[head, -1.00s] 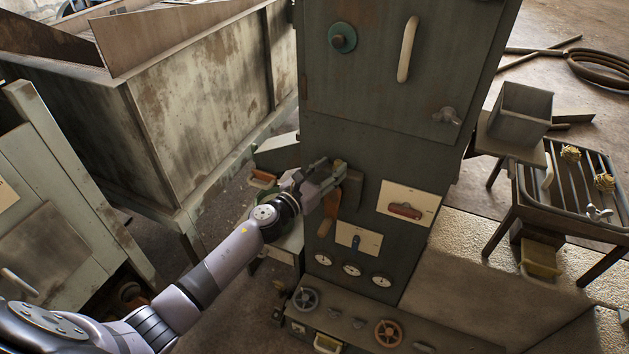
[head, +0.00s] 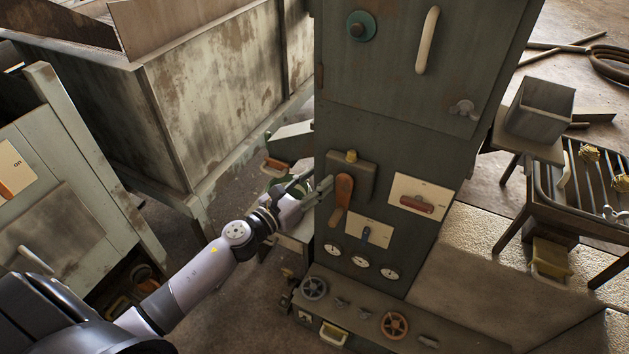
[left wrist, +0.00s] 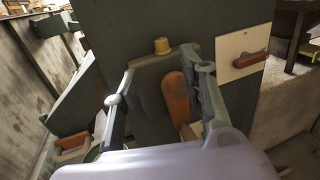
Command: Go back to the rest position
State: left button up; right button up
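My left gripper (head: 320,178) is at the left side of the grey-green machine cabinet (head: 385,150), beside a grey box with an orange-brown lever (head: 343,191). The lever points down, slightly leftward, and a yellow knob (head: 351,156) tops the box. In the left wrist view, the two fingers (left wrist: 160,62) stand well apart and nothing is between them in their grip. The orange lever (left wrist: 177,96) shows beyond, between the fingers, and looks clear of them. The yellow knob also shows there (left wrist: 162,46). My right gripper is out of view.
A rusty metal bin (head: 215,95) stands behind left. A control cabinet (head: 60,185) is at the left. A rack table (head: 570,195) stands at the right.

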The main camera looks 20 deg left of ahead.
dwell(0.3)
pick_arm(q)
jog(key=s+a+f+n+g+y, duration=0.25)
jog(key=f+n, duration=0.35)
jog(key=f, duration=0.4)
jog(key=s+a+f+n+g+y, duration=0.1)
jog(key=s+a+f+n+y, duration=0.15)
jog(key=f+n, duration=0.65)
jog(key=s+f+n+g, duration=0.2)
jog(key=s+f+n, duration=0.3)
jog(key=f, duration=0.4)
jog(key=s+f+n+g, duration=0.2)
jog(key=s+f, duration=0.4)
jog(key=f, duration=0.2)
jog(key=s+d+f+n+g, duration=0.2)
jog(key=s+f+n, duration=0.3)
jog(key=s, duration=0.6)
jog(key=s+d+f+n+g, duration=0.1)
jog(key=s+f+n+g, duration=0.2)
jog(key=s, duration=0.8)
jog(key=s+d+f+n+g, duration=0.2)
jog(key=s+f+n, duration=0.5)
jog(key=s, duration=0.4)
jog(key=shift+d+f+g+y, duration=0.3)
jog(key=shift+d+f+g, duration=0.05)
jog(key=shift+f+g, duration=0.5)
jog(key=shift+w, duration=0.1)
